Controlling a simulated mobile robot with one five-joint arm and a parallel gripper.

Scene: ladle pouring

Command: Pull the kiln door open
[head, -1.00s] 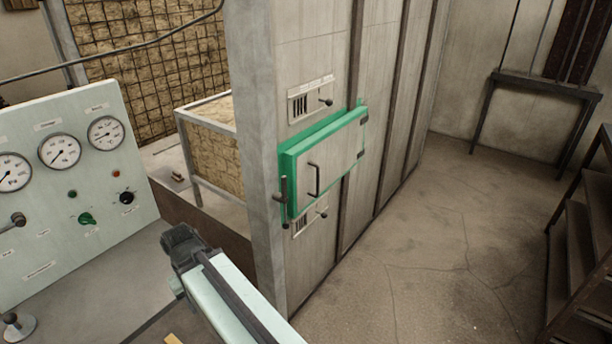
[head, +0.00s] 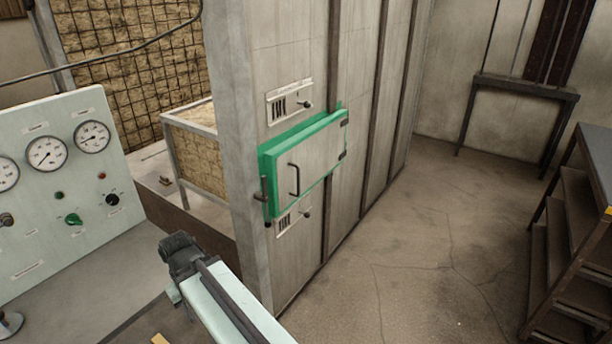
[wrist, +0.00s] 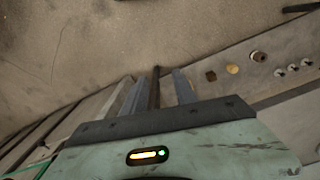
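The kiln door (head: 315,165) is a pale panel in a green frame on the tall kiln wall, and it looks shut. Its upright bar handle (head: 294,180) is near its left side. A dark latch lever (head: 264,190) sits at the frame's left edge. My gripper (wrist: 155,77) shows in the wrist view with two grey fingers apart. A thin dark bar shows between the fingers; I cannot tell what it is. The fingers point over bare floor, and the door handle is not seen there. In the head view my arm is low in front, well short of the door.
A gauge panel (head: 60,190) with knobs stands at the left. A grey post (head: 240,150) forms the kiln's near corner. A shelf rack (head: 575,230) stands at the right, and a small table (head: 525,88) at the back. The floor (head: 430,240) right of the kiln is clear.

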